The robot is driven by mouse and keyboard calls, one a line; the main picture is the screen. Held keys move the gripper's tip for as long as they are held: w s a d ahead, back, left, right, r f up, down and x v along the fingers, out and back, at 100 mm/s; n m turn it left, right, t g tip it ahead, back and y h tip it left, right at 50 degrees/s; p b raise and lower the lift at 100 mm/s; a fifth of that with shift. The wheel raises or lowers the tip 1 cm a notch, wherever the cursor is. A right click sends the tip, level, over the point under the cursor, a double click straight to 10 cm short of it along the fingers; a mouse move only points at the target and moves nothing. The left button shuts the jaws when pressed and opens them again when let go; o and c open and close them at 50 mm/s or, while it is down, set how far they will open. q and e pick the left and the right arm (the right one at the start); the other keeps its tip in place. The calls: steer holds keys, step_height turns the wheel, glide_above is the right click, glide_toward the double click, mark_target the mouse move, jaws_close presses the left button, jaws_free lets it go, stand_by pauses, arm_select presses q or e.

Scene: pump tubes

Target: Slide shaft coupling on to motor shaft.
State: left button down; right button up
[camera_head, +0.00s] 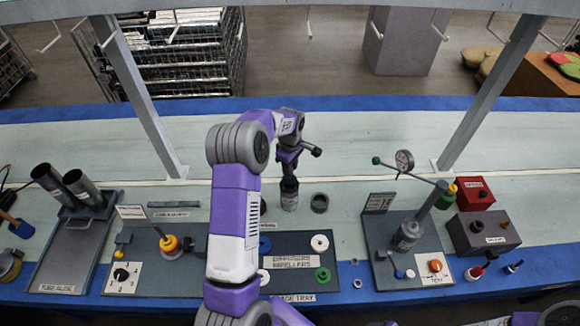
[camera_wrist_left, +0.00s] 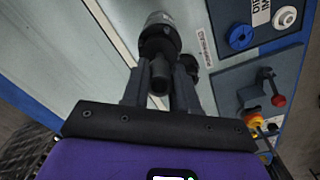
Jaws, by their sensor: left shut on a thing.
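My left gripper (camera_head: 289,172) reaches down over the middle of the table. It stands above a dark and grey upright cylinder (camera_head: 289,194), which looks like the motor. In the left wrist view its fingers (camera_wrist_left: 160,92) are shut on a dark narrow cylinder (camera_wrist_left: 159,76), which looks like the shaft coupling. The wider motor body (camera_wrist_left: 160,38) lies just beyond it, in line. I cannot tell whether the coupling is around the shaft or only above it, as the join is hidden. My right gripper is out of view.
A dark short ring (camera_head: 319,203) stands right of the motor. A base tray (camera_head: 290,285) with coloured discs lies in front. A test stand (camera_head: 408,236) with a gauge and a red box (camera_head: 475,193) are at right. The back of the table is clear.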

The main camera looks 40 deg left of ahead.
arm_select(q)
steer(key=shift+f+b, duration=0.8)
steer(key=shift+f, duration=0.6)
stand_by(0.4)
steer(key=c, duration=0.8)
jaws_free()
steer(key=shift+r, duration=0.1)
step_height(320, 180, up, 8)
steer(key=shift+f+p, duration=0.25)
steer(key=shift+p, duration=0.55)
